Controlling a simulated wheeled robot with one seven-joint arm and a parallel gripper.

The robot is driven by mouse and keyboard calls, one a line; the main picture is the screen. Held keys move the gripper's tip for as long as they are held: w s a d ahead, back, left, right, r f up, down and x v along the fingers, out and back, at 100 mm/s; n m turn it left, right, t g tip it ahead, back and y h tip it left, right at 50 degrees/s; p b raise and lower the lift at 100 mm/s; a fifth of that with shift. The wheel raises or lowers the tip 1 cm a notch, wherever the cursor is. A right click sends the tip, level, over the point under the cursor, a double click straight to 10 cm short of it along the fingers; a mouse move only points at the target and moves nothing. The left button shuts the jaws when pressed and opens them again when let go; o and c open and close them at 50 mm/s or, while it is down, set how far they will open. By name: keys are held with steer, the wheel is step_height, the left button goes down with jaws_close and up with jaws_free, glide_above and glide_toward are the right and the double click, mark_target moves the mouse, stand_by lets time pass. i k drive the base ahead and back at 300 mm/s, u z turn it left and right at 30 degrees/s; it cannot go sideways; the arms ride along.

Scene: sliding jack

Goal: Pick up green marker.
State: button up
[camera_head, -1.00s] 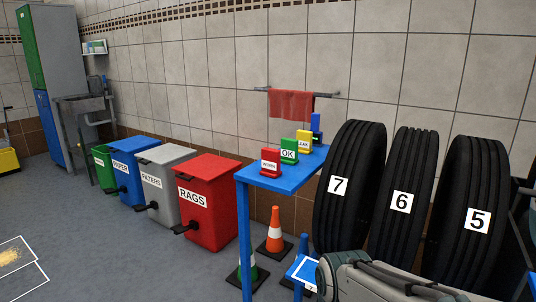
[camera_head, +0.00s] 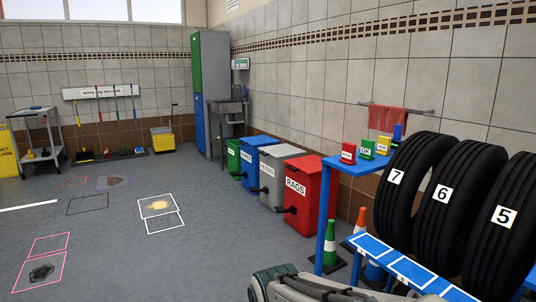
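The green marker (camera_head: 367,149), labelled OK, stands upright on the small blue table (camera_head: 345,165). A red marker (camera_head: 348,152) stands to its left. A yellow marker (camera_head: 384,146) and a blue one (camera_head: 397,133) stand to its right and behind. My arm's grey-green links show at the bottom of the picture, below and to the left of the blue table. My gripper's fingers are not visible.
Numbered tyres (camera_head: 455,205) stand close to the right of the table. Cones (camera_head: 330,248) stand beneath it. A red RAGS bin (camera_head: 298,190) and other bins line the wall to the left. The floor at left, with marked outlines and spills, is open.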

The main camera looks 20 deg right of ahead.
mark_target(367, 145)
steer(key=z, duration=0.35)
steer(key=k, duration=0.15)
steer(key=u, duration=0.75)
steer(key=i, duration=1.55)
steer(key=z, duration=0.9)
steer(key=i, duration=1.1)
steer(key=z, duration=1.65)
steer(key=i, duration=0.55)
steer(key=z, duration=0.5)
